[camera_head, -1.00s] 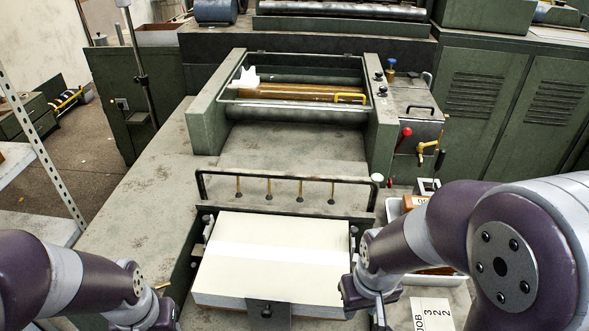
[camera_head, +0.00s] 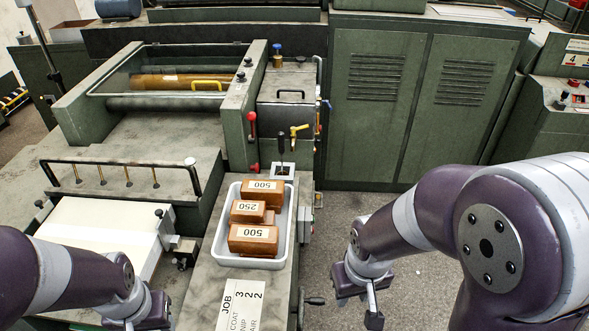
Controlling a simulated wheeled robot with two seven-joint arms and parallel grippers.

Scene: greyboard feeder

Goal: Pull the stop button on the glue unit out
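The glue unit (camera_head: 236,115) is the green machine with an amber roller at upper left of centre. Black knobs (camera_head: 240,76) sit on top of its right cheek. A red-handled lever (camera_head: 252,124) and a brass valve (camera_head: 297,132) are on its front right. My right gripper (camera_head: 360,303) hangs over the floor right of the bench, apart from the unit, seemingly open and empty. My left gripper (camera_head: 145,318) is at the lower left, its fingers partly hidden.
A white tray (camera_head: 221,258) with brown blocks labelled 500 and 250 stands on the bench, near a job card (camera_head: 240,305). A black rail (camera_head: 120,163) crosses before the unit. Green cabinets (camera_head: 420,100) stand behind. The floor at right (camera_head: 400,270) is clear.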

